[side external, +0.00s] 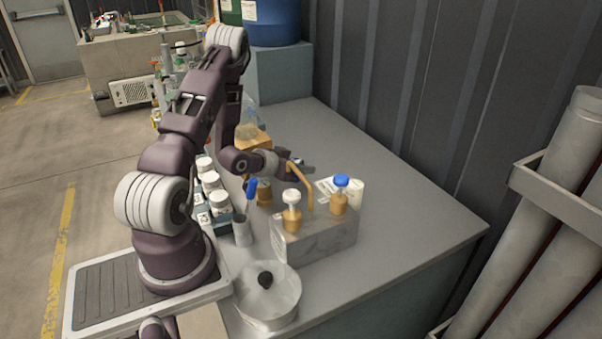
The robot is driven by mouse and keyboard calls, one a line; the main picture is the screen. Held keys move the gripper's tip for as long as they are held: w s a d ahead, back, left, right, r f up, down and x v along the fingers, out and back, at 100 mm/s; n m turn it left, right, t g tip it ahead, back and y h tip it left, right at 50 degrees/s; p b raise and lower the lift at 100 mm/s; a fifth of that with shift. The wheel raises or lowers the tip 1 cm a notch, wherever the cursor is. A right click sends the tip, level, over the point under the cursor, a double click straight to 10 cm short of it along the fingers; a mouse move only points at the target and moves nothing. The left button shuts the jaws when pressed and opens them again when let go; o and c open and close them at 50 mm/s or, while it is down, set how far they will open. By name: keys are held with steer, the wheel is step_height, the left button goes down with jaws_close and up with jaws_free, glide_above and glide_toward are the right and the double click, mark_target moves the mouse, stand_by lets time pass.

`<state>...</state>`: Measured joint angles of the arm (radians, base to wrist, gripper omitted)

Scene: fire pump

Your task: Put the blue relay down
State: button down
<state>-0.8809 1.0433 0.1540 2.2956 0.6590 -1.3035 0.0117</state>
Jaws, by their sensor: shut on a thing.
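My gripper (299,168) is at the end of my arm, above the left part of a grey block (318,242) on the bench. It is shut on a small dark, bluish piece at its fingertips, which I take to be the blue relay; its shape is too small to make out. An orange-brown curved tube (307,190) shows right beside the fingers and runs down to the block; I cannot tell whether it touches them. On the block stand a brass fitting with a white cap (291,197) and one with a blue cap (342,181).
A pot with a black knob (267,296) stands at the front. A metal cup (242,231) holds a blue-handled item. Several white-lidded jars (211,181) line the left edge. A white cylinder and papers lie behind the block. The bench (400,205) is clear at right.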

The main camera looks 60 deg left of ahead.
steer(key=shift+f, duration=0.8)
steer(key=c, duration=1)
jaws_free()
steer(key=shift+f, duration=0.15)
steer(key=shift+c, duration=0.2)
